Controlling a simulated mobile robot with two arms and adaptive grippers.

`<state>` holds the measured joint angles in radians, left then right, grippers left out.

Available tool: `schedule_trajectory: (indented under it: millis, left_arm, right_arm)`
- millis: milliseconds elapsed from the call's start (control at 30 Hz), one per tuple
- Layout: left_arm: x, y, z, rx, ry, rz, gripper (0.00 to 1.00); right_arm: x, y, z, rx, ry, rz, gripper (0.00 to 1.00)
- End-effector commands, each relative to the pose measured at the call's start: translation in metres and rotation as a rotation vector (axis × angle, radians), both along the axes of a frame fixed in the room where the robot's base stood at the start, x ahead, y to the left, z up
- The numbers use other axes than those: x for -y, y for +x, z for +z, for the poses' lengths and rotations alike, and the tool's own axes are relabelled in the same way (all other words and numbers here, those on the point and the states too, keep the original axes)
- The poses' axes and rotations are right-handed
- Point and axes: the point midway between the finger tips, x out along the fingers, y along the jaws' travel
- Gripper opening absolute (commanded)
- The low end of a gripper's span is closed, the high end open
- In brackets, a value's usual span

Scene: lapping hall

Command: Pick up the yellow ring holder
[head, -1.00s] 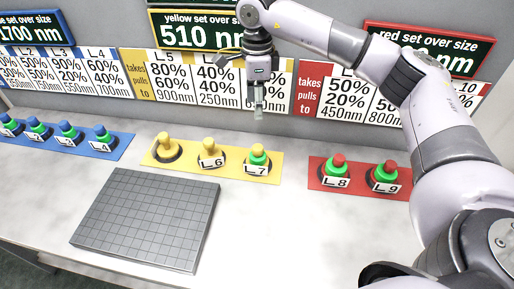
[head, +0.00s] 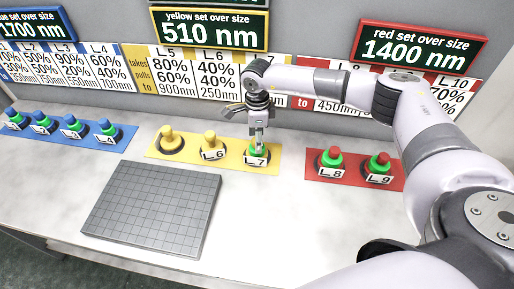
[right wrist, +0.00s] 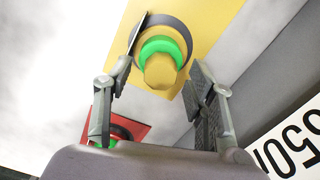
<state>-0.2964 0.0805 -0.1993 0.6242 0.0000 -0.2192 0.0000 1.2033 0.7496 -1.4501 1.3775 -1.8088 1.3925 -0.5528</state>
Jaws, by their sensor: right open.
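The L_7 yellow ring holder (head: 258,151) stands at the right end of the yellow mat (head: 235,166), with a green ring around it. In the right wrist view its yellow knob (right wrist: 160,72) and green ring (right wrist: 163,47) show between the fingers. My right gripper (head: 259,141) is open, right above this holder and partly hiding its top; it also shows in the right wrist view (right wrist: 168,55). I cannot tell whether the fingers touch it. The L_6 yellow holder (head: 209,141) and another yellow holder (head: 169,138) stand to the left, without green rings. My left gripper is not in view.
A grey gridded plate (head: 152,209) lies in front of the yellow mat. Blue-topped holders stand on a blue mat (head: 78,141) at left, red-topped ones on a red mat (head: 350,179) at right. Signs line the wall behind. The bench (head: 265,220) right of the plate is clear.

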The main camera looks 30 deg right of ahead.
Motion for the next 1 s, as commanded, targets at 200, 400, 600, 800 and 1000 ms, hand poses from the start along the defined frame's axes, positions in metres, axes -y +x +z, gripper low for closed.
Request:
schedule_trajectory:
  millis: [200, 400, 600, 800, 1000]
  left_arm:
    - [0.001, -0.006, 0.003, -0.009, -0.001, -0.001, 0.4]
    - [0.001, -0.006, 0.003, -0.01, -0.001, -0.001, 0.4]
    - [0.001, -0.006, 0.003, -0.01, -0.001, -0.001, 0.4]
    - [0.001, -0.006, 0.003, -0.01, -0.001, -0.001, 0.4]
    - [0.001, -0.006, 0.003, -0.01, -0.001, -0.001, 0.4]
  right_arm:
    - [-0.001, 0.0, -0.015, 0.001, 0.001, 0.001, 0.51]
    - [-0.001, 0.0, -0.015, 0.001, 0.001, 0.001, 0.48]
    - [-0.001, 0.0, -0.014, 0.001, 0.001, 0.001, 0.35]
    - [-0.001, 0.0, -0.014, 0.001, 0.001, 0.001, 0.21]
    - [-0.001, 0.0, -0.014, 0.001, 0.001, 0.001, 0.08]
